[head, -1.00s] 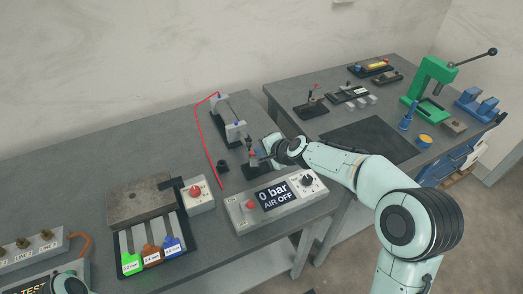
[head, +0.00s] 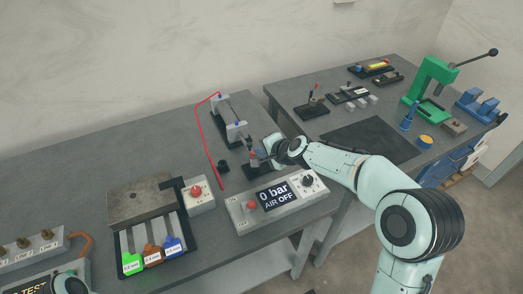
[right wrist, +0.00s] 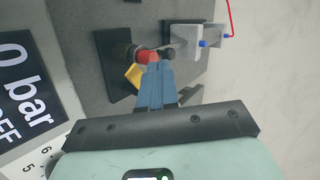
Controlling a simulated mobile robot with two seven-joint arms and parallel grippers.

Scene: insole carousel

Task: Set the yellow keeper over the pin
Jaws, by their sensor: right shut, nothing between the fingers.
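In the right wrist view, a yellow piece (right wrist: 134,75), which looks like the keeper, lies at a tilt against a dark block (right wrist: 112,68). Beside it is a red cap (right wrist: 147,56) with a dark round part to its left; I cannot tell which part is the pin. My right gripper (right wrist: 158,66) is shut and empty, its blue fingertips at the red cap and just right of the yellow piece. Whether they touch is unclear. In the head view my right gripper (head: 263,153) is over this fixture and hides most of it.
The "0 bar, AIR OFF" box (head: 275,202) is in front. A tray with coloured tags (head: 152,257) is at left. The second bench holds a green press (head: 428,88) and a bare dark mat (head: 368,141).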

